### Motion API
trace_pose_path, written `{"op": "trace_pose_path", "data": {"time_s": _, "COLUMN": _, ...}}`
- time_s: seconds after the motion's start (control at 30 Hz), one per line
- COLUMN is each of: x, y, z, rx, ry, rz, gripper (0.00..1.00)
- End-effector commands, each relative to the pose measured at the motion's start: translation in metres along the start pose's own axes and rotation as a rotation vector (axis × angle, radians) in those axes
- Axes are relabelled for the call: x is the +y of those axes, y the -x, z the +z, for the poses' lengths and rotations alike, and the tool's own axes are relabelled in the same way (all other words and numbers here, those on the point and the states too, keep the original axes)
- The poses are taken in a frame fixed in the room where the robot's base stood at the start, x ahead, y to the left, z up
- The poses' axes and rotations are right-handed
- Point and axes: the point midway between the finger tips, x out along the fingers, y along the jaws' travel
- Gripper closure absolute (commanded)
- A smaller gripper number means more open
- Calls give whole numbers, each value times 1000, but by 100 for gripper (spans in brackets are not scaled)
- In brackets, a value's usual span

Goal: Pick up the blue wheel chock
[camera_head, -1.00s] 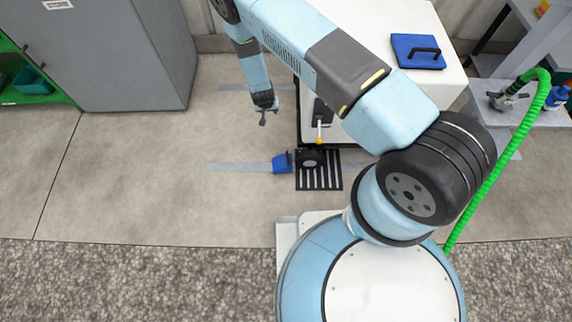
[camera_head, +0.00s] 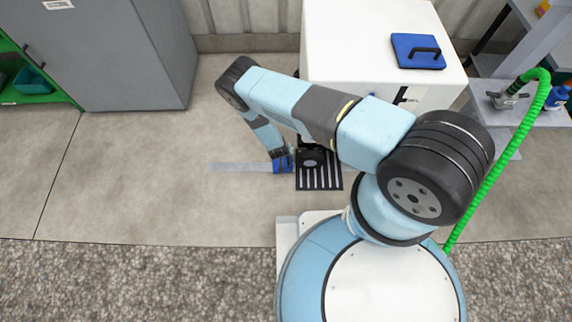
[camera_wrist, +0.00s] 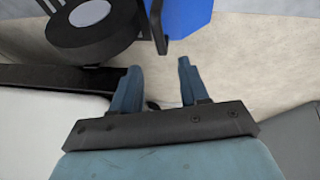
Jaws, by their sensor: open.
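The blue wheel chock (camera_head: 281,167) is on the floor beside the left edge of a black slotted grate. It also shows at the top of the wrist view (camera_wrist: 187,16), with a dark edge on its left side. My gripper (camera_head: 284,155) is low at the chock in the head view and partly covers it. In the wrist view my gripper (camera_wrist: 159,66) is open, with nothing between its two blue fingers. The chock is just beyond the fingertips; I cannot tell if they touch it. A black wheel (camera_wrist: 92,20) is left of the chock.
The black grate (camera_head: 319,178) is right of the chock. A large white cart (camera_head: 350,45) with a blue handled panel (camera_head: 418,51) on top stands behind. A grey cabinet (camera_head: 110,60) is at left. A green hose (camera_head: 497,150) runs at right. Floor left of the chock is clear.

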Motion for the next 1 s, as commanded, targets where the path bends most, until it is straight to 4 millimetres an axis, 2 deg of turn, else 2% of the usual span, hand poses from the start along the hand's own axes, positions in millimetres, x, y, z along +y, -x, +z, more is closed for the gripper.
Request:
{"op": "trace_pose_path", "data": {"time_s": 0.1, "x": 0, "y": -19, "z": 1, "rx": 1, "ry": 0, "rz": -1, "gripper": 56}}
{"op": "trace_pose_path", "data": {"time_s": 0.23, "x": 0, "y": -35, "z": 0, "rx": 1, "ry": 0, "rz": -1, "gripper": 56}}
{"op": "trace_pose_path", "data": {"time_s": 0.57, "x": 0, "y": -52, "z": 0, "rx": 0, "ry": 0, "rz": -1, "gripper": 56}}
{"op": "trace_pose_path", "data": {"time_s": 1.0, "x": -2, "y": -96, "z": 1, "rx": 1, "ry": 2, "rz": -1, "gripper": 56}}
